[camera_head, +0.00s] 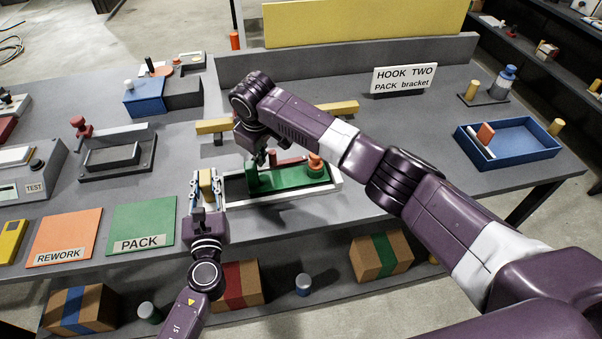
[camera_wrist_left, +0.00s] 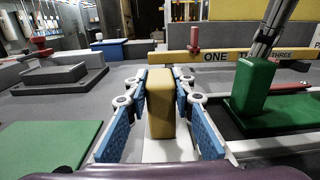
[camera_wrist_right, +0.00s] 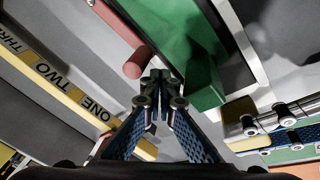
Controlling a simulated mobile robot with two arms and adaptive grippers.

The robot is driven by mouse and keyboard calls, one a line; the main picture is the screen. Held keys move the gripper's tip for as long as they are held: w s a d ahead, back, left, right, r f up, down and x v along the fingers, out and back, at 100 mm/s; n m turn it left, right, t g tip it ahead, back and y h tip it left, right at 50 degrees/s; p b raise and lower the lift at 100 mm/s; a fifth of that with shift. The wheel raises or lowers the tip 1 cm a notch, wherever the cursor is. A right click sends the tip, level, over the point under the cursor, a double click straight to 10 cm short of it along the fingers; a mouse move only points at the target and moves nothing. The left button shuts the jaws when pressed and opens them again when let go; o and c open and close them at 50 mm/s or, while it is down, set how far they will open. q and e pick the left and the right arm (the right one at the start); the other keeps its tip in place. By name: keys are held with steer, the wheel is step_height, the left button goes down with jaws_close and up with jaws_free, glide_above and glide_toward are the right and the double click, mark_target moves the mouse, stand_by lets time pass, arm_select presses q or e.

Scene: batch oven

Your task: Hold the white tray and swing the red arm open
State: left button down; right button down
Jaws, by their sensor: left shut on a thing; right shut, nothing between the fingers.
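The white tray (camera_head: 290,200) lies on the grey bench. A green base with an upright green block (camera_head: 251,174) sits in it; the block also shows in the left wrist view (camera_wrist_left: 252,88). The red arm (camera_head: 287,161) lies behind the green block, and its round red peg (camera_wrist_right: 136,64) shows in the right wrist view. My left gripper (camera_head: 207,188) is shut on a yellow block (camera_wrist_left: 160,104) at the tray's left end. My right gripper (camera_wrist_right: 158,84) is shut and empty above the tray, close to the red peg; contact cannot be told.
A yellow bar labelled ONE, TWO, THREE (camera_wrist_right: 62,82) runs behind the tray. An orange cylinder (camera_head: 315,165) stands at the tray's right. The green PACK mat (camera_head: 142,222) lies to the left. A blue bin (camera_head: 515,145) stands at right; the bench between is clear.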

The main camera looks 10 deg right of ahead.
arm_select(q)
steer(key=shift+f, duration=0.15)
stand_by(0.3)
arm_select(e)
steer(key=shift+s+d, duration=0.3)
steer(key=shift+d, duration=0.1)
arm_select(q)
steer(key=shift+a, duration=0.1)
arm_select(e)
step_height(320, 180, up, 7)
stand_by(0.4)
stand_by(0.3)
arm_select(q)
steer(key=c, duration=1.6)
jaws_free()
arm_select(e)
steer(key=shift+f, duration=0.1)
arm_select(q)
steer(key=s, duration=1.2)
